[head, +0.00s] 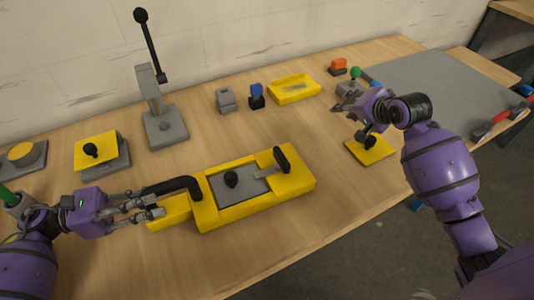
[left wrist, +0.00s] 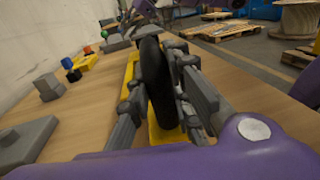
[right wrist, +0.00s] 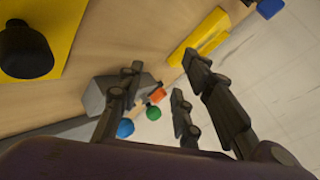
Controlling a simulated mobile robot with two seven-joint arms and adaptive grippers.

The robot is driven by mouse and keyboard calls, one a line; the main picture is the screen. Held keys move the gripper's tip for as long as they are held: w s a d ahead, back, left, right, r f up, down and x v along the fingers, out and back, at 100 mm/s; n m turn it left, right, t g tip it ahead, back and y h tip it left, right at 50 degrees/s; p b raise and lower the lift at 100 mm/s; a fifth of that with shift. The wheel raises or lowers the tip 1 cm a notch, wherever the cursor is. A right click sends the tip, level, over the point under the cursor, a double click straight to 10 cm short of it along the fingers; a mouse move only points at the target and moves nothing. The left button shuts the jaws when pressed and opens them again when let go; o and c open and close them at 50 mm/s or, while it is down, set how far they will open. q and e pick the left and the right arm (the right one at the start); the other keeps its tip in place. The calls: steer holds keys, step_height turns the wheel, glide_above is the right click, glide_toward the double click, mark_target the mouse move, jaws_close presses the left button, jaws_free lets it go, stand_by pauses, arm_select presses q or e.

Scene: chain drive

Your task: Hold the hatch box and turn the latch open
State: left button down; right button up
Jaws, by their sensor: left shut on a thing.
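The latch (head: 281,160) is a grey bar with an upright black grip at the box's right end, lying across the panel's edge. A black curved handle (head: 178,185) sticks out at the box's left end. My left gripper (head: 154,205) is shut on this handle, which shows between its fingers in the left wrist view (left wrist: 159,90). My right gripper (head: 348,120) is open and empty, to the right of and beyond the box.
A yellow plate with a black knob (head: 382,155) lies below my right gripper. A grey block with a green ball (head: 355,73) stands near it. A grey lever stand (head: 160,125), a yellow tray (head: 294,91) and small blocks are at the back. The table's front edge is clear.

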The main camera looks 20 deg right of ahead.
steer(key=w+a+r+n+g+y, duration=0.2)
steer(key=a+r+n+y, duration=0.15)
steer(key=a, duration=1.05)
steer(key=n+g+h, duration=0.4)
steer(key=n+g, duration=0.4)
steer(key=n, duration=0.1)
glide_toward(281, 155)
step_height(281, 155, down, 10)
steer(key=shift+w+d+f, duration=0.1)
steer(key=shift+w+d, duration=0.05)
steer(key=shift+d, duration=0.05)
jaws_close()
